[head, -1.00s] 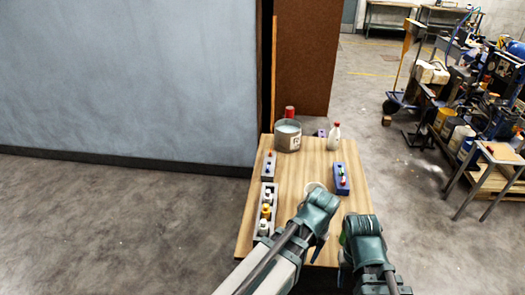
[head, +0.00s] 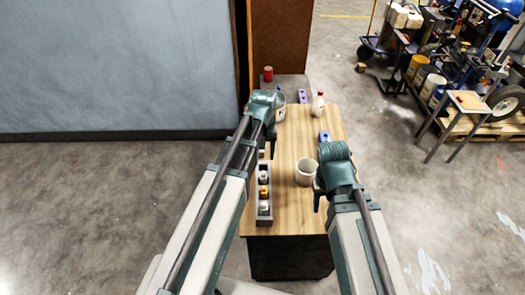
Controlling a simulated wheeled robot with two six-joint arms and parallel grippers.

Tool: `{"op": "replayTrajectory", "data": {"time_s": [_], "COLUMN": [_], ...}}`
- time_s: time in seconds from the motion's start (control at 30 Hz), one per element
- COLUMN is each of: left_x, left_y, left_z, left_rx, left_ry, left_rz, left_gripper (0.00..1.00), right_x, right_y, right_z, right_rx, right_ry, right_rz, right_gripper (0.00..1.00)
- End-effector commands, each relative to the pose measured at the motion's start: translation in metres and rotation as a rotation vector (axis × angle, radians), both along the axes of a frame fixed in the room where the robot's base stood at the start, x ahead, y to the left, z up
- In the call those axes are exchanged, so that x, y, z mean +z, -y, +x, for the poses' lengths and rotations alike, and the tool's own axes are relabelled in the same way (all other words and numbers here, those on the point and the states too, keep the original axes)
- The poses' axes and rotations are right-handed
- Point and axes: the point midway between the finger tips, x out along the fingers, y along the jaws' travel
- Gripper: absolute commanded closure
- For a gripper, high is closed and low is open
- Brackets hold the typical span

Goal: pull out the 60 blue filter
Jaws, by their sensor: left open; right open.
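I cannot make out which item is the 60 blue filter; any markings are too small to read. A grey rack (head: 264,220) at the left edge holds several white and yellow-topped pieces. A smaller grey rack behind it is almost fully covered by my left arm. My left gripper (head: 268,125) is open by the table's far left; its fingertips are largely hidden. I see nothing held in either gripper.
A white cup (head: 306,171) stands mid-table, close left of my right gripper. A bucket (head: 280,110), partly hidden by my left gripper, a white bottle (head: 318,105), a purple block (head: 303,96) and a red can (head: 268,74) stand at the back. The table's (head: 290,140) middle is clear.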

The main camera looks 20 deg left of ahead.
Motion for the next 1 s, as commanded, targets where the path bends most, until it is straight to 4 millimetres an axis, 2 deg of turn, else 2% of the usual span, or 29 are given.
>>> {"op": "replayTrajectory", "data": {"time_s": [0.27, 0.8, 1.0], "left_x": [-0.024, -0.085, -0.097], "left_y": [0.0, 0.0, 0.0], "left_z": [0.0, 0.0, 0.0], "left_rx": [-0.001, -0.001, -0.001], "left_ry": [0.0, 0.0, 0.0], "left_rz": [0.0, 0.0, 0.0], "left_gripper": [0.45, 0.45, 0.45], "right_x": [-0.024, -0.085, -0.097], "right_y": [0.0, 0.0, 0.0], "right_z": [0.0, 0.0, 0.0], "right_rx": [0.005, 0.007, 0.006], "right_ry": [0.0, 0.0, 0.0], "right_rz": [-0.001, -0.002, -0.002], "right_gripper": [0.5, 0.5, 0.5]}}
